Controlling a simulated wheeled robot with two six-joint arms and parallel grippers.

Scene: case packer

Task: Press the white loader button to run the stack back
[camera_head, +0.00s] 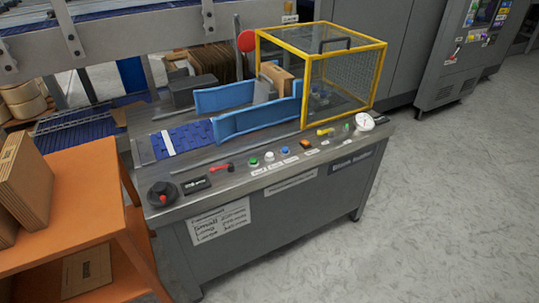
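The white button (269,157) sits on the front strip of the grey case packer's top (235,183). It stands between a green button (253,162) to its left and a blue button (285,151) to its right. Small labels lie in front of the buttons, too small to read surely. A stack of upright brown cardboard blanks (225,64) stands at the back of the machine, partly hidden by a grey block and a blue rail. Neither of my grippers is in view, and nothing touches the white button.
A red handle (222,167) and a black-and-red knob (162,194) lie left of the buttons. A yellow-framed guard (304,92) stands at the back right, a dial (364,122) before it. An orange shelf (80,195) stands close left. Floor at right is clear.

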